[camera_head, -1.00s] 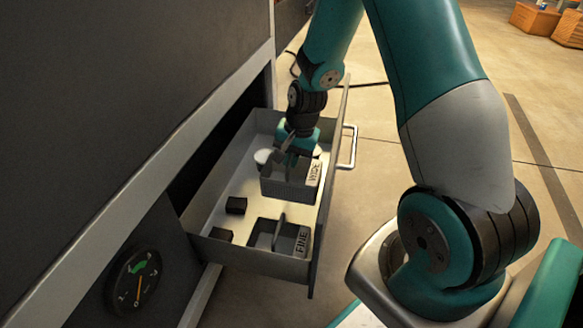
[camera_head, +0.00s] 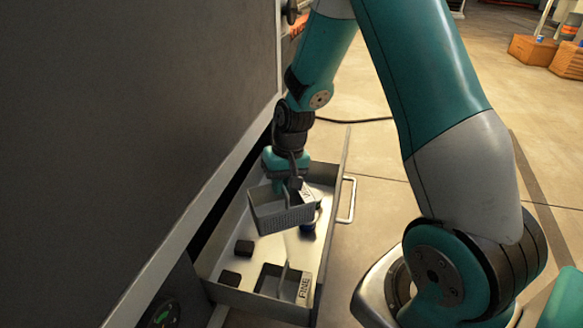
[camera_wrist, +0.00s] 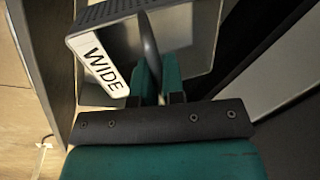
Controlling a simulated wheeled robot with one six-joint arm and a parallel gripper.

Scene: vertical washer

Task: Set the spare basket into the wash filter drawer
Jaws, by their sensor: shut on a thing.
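A grey perforated basket (camera_head: 281,217) with a white WIDE label hangs by its handle from my gripper (camera_head: 295,182), tilted and above the open drawer (camera_head: 231,232). In the wrist view, my gripper's teal fingers (camera_wrist: 158,82) are shut on the dark upright handle of this basket (camera_wrist: 186,52), and its WIDE label faces left. The far end of the drawer is partly hidden by my arm and the held basket.
The drawer's handle (camera_head: 349,200) sticks out to the right. The dark machine panel (camera_head: 130,130) rises close on the left.

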